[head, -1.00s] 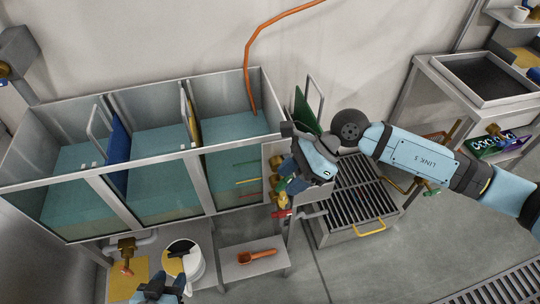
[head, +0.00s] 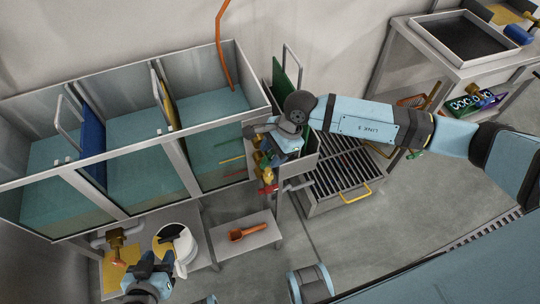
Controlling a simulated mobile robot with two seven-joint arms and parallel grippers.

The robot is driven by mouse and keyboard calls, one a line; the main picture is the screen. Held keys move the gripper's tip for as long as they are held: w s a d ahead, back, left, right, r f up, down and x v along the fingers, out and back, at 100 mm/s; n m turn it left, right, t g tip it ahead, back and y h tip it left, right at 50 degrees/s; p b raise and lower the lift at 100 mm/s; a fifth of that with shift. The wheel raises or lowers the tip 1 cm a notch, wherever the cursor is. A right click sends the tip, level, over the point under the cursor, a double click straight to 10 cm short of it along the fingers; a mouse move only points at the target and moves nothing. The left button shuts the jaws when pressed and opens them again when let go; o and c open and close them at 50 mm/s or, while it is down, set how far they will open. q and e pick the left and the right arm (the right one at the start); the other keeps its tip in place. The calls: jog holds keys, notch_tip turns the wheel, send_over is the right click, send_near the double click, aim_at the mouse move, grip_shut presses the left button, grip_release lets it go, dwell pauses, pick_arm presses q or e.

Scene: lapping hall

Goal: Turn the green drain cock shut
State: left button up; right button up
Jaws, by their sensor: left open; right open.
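A cluster of valves with brass bodies sits at the right end of the tank row. The green drain cock (head: 274,160) is in it, close above a red handle (head: 268,189), and is partly hidden by my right gripper. My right gripper (head: 266,150) is open, right at the cluster; I cannot tell whether it touches the green cock. My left gripper (head: 156,262) is open and empty at the bottom left, in front of the white bucket (head: 187,255).
Three water-filled tanks (head: 140,150) stand along the wall. A low shelf (head: 218,243) holds an orange scoop (head: 248,232). A slatted rack (head: 345,165) with a yellow handle stands right of the cluster. Open floor lies further right.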

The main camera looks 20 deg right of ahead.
jog(key=shift+x, duration=0.9)
jog(key=shift+c, duration=0.2)
